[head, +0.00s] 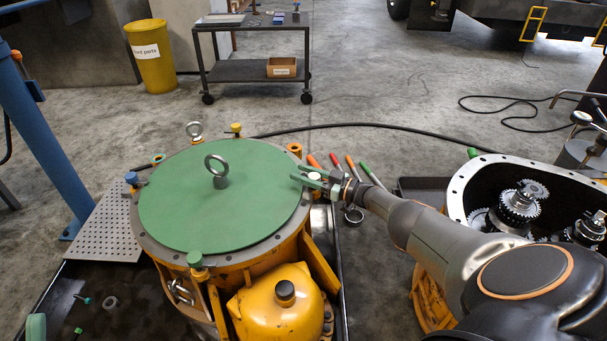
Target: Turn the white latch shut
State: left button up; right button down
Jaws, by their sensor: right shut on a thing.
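The white latch (314,176) sits at the right edge of the round green cover (180,205) on the yellow housing. My left gripper is not in view.
Other latches around the rim have yellow (236,129), orange (295,148), blue (131,179) and green (195,259) knobs. A lifting eye (217,168) stands on the cover. Colored-handled tools (351,165) lie behind my gripper. An open gear housing (470,185) stands at right.

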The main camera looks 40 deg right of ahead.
jog(key=shift+s+d, duration=0.2)
jog(key=shift+d, duration=0.05)
dwell(0.3)
jog(key=c, duration=0.8)
grip_release()
jog(key=shift+s, duration=0.1)
jog(key=o, duration=0.3)
jog(key=shift+o, duration=0.3)
jog(key=shift+a, duration=0.15)
jog(key=shift+r, duration=0.1)
jog(key=p+v, duration=0.4)
jog(key=v, duration=0.8)
jog(key=shift+p, duration=0.35)
jog(key=shift+s, duration=0.15)
